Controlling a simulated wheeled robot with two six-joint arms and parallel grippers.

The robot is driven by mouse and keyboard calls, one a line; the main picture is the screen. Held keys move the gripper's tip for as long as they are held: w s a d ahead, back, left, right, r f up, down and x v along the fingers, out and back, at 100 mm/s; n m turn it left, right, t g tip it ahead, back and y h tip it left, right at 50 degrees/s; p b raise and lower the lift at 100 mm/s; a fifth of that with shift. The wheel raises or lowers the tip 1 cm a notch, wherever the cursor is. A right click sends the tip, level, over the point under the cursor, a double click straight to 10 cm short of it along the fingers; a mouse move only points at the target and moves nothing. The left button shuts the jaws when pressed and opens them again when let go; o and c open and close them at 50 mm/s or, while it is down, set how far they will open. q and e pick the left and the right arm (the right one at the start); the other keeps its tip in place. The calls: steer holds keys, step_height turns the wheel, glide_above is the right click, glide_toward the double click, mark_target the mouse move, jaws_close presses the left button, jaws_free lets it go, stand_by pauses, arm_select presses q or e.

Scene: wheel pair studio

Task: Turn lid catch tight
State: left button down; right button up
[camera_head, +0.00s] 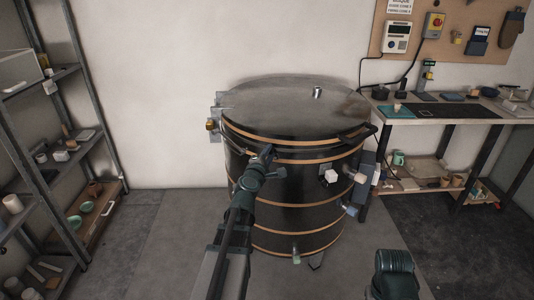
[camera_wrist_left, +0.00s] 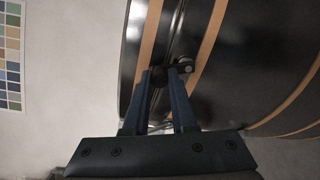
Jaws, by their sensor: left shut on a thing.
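A round black kiln (camera_head: 305,215) with copper-coloured bands stands against the wall, its flat grey lid (camera_head: 275,105) down on top. My left gripper (camera_head: 265,153) reaches to the kiln's front, just below the lid rim. In the left wrist view, my left gripper (camera_wrist_left: 159,74) is shut on the lid catch, a small dark part (camera_wrist_left: 158,82) between its fingertips. A round metal piece (camera_wrist_left: 184,67) sits right beside the right fingertip. The fingers hide most of the catch, so how tight it is cannot be told.
A metal shelf (camera_head: 90,150) with pots stands at the left. A workbench (camera_head: 440,121) with tools stands at the right, close to the kiln. Small boxes (camera_head: 362,175) stick out from the kiln's right side. The floor left of the kiln is clear.

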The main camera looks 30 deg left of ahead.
arm_select(q)
steer(key=shift+w+d+r+m, duration=0.1)
steer(key=shift+d+m, duration=0.2)
steer(key=shift+m, duration=0.6)
arm_select(e)
steer(key=shift+r, duration=0.2)
arm_select(q)
steer(key=c, duration=0.8)
jaws_free()
steer(key=shift+o, duration=0.2)
steer(key=shift+d, duration=0.1)
